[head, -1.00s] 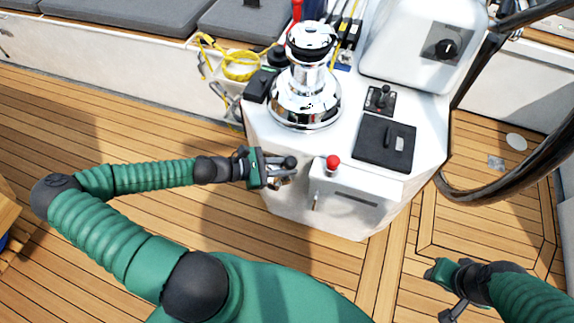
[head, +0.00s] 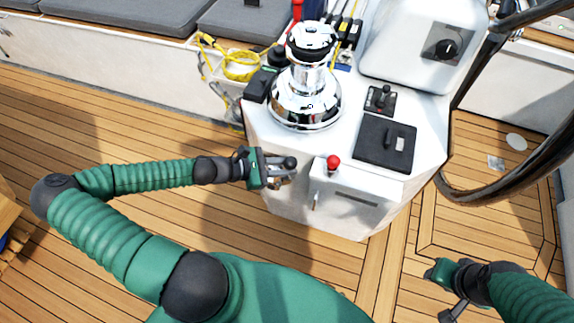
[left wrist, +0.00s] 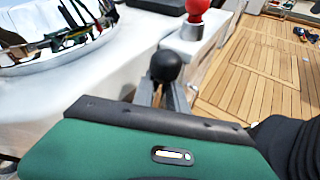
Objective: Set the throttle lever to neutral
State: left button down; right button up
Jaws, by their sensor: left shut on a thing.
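The throttle lever shows as a black ball knob (head: 290,163) beside the left side of the white console. My left gripper (head: 280,172) is shut on the lever at that side. In the left wrist view, the black knob (left wrist: 165,67) stands up between my grey fingers (left wrist: 163,93), which close around the lever just under it. The lever's shaft and base are hidden by the fingers and the gripper body, so its exact angle cannot be told.
A red knob (head: 333,162) stands on the console (head: 345,205), close to the right of my left gripper. A chrome winch (head: 304,100) stands behind it.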

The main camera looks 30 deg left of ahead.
pick_arm(q)
jog(key=shift+w+r, duration=0.1)
jog(key=shift+r, duration=0.2)
jog(key=shift+a+r+p, duration=0.15)
jog(key=shift+a+p, duration=0.05)
jog(key=shift+p, duration=0.15)
jog(key=a+h, duration=0.1)
jog(key=a+n+t+p, duration=0.1)
jog(key=a, duration=0.1)
jog(key=s+a+t+h, duration=0.1)
jog(key=a, duration=0.1)
jog(key=shift+s+r+n+h+p, duration=0.1)
jog(key=shift+r+n+h+p, duration=0.2)
jog(key=shift+n, duration=0.1)
jog(key=c, duration=1.3)
grip_release()
jog(key=shift+s+f, duration=0.1)
